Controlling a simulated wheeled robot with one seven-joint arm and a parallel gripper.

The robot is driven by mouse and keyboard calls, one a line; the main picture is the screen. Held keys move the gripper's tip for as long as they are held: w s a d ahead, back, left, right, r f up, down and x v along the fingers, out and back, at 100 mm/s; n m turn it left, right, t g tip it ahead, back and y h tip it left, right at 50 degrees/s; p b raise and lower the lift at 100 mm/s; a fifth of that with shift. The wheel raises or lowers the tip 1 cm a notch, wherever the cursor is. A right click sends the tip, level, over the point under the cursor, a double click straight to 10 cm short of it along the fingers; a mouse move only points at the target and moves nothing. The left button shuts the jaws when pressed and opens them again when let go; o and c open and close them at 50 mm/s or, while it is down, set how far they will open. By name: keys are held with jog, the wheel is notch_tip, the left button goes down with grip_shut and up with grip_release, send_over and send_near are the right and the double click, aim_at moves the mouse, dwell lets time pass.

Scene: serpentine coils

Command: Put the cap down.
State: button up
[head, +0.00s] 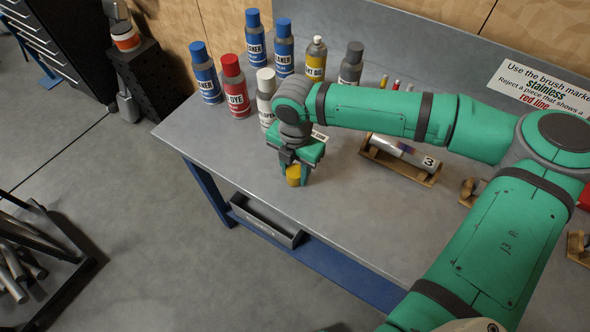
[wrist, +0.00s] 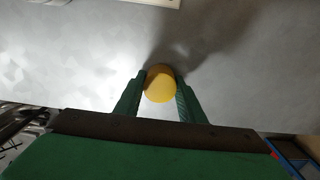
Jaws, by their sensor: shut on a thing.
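The yellow cap (head: 294,180) is between the fingertips of my gripper (head: 296,168), close to the grey bench top (head: 350,215). In the wrist view the round cap (wrist: 160,84) sits between the two green fingers of my gripper (wrist: 160,90), which are shut on its sides. A dark shadow lies on the bench around it. I cannot tell whether the cap's underside touches the bench.
Several spray cans, including a red one (head: 234,86) and a white one (head: 266,96), stand left of and behind my gripper. A wooden holder with a numbered cylinder (head: 404,154) lies to the right. The bench in front is clear up to its edge.

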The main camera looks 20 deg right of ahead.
aim_at(295, 170)
jog(key=shift+f, duration=0.2)
jog(key=o, duration=1)
jog(key=shift+r, duration=0.1)
notch_tip(295, 170, up, 12)
jog(key=shift+r, duration=0.1)
dwell(0.3)
